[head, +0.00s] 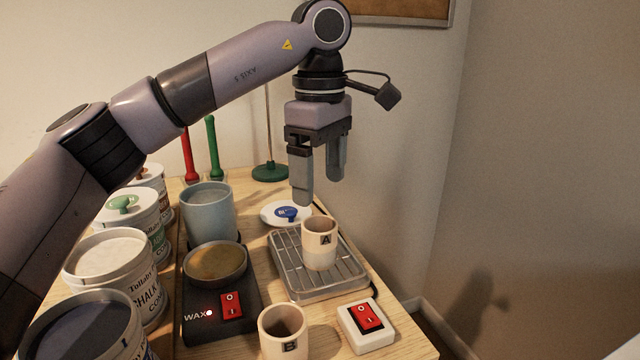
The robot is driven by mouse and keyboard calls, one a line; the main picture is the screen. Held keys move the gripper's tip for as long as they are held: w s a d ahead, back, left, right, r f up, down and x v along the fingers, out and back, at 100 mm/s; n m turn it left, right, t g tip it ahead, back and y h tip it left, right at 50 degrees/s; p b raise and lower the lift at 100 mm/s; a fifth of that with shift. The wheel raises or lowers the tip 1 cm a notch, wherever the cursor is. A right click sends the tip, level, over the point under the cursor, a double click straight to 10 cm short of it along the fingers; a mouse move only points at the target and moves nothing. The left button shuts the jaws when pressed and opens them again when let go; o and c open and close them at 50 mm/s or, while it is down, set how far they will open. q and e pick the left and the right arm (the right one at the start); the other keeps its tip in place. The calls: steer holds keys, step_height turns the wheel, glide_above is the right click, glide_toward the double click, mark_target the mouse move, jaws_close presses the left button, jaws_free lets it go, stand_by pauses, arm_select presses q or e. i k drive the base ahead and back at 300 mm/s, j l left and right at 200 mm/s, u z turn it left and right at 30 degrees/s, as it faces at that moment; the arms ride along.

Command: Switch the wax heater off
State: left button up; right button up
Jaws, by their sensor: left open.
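The wax heater (250,328) is a black box labelled WAX, at the lower middle of the head view. A round dish of brown wax (215,263) sits on its back part. A red rocker switch (231,306) is on its front top, with a lit red lamp (209,313) to the left. My left gripper (320,188) is open and empty, pointing down. It hangs behind and to the right of the heater, above the wire rack and apart from everything. My right gripper is not in view.
A white box with another red rocker switch (367,317) lies right of the heater. Cup B (284,335) stands between them. Cup A (320,246) stands on the wire rack (289,277). A blue-grey pot (208,213) is behind the wax. Several tubs (112,262) crowd the left.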

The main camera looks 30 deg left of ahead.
mark_target(230, 302)
steer(key=k, duration=1)
